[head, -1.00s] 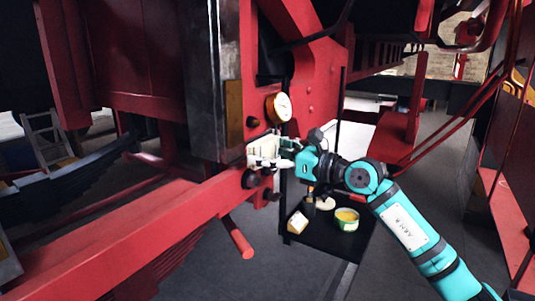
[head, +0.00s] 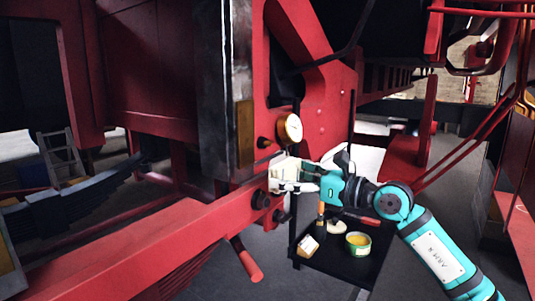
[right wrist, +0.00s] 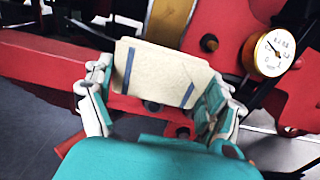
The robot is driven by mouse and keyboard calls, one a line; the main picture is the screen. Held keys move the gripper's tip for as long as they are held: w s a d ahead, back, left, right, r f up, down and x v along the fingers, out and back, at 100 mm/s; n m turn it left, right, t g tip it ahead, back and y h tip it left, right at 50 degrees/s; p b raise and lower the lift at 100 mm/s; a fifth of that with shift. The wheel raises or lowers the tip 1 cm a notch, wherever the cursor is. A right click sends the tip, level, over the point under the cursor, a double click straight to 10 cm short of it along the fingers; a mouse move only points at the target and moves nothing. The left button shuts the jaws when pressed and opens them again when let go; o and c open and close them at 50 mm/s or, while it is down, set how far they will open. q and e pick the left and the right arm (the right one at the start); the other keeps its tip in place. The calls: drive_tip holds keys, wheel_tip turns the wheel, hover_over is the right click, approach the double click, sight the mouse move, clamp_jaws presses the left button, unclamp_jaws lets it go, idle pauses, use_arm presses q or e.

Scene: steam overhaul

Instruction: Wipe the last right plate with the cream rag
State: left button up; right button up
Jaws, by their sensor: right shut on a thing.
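A brass plate (head: 245,133) stands upright on the red frame, left of the gauge, and shows behind the rag in the right wrist view (right wrist: 168,22). My right gripper (head: 308,175) is shut on the cream rag (head: 283,174), a folded pad with blue stripes in the right wrist view (right wrist: 160,72). The rag is below and right of the plate in the head view. I cannot tell whether it touches the red beam behind it. My left gripper is not in view.
A round gauge (head: 289,128) sticks out just above the rag. A red beam (head: 150,238) with dark round knobs runs below. Grey floor is open beyond.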

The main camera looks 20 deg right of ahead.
sight(248, 165)
drive_tip(key=shift+w+a+r+p, duration=0.15)
drive_tip(key=shift+w+a+p, duration=0.1)
drive_tip(key=shift+w+p, duration=0.1)
drive_tip(key=shift+p+x, duration=1.15)
drive_tip(key=shift+x, duration=1.9)
drive_tip(key=shift+x, duration=0.95)
drive_tip(key=shift+p, duration=0.3)
wheel_tip(248, 165, up, 4)
drive_tip(key=p, duration=0.3)
drive_tip(key=shift+s, duration=0.1)
drive_tip(key=shift+f+b, duration=1.55)
drive_tip(key=shift+f, duration=0.65)
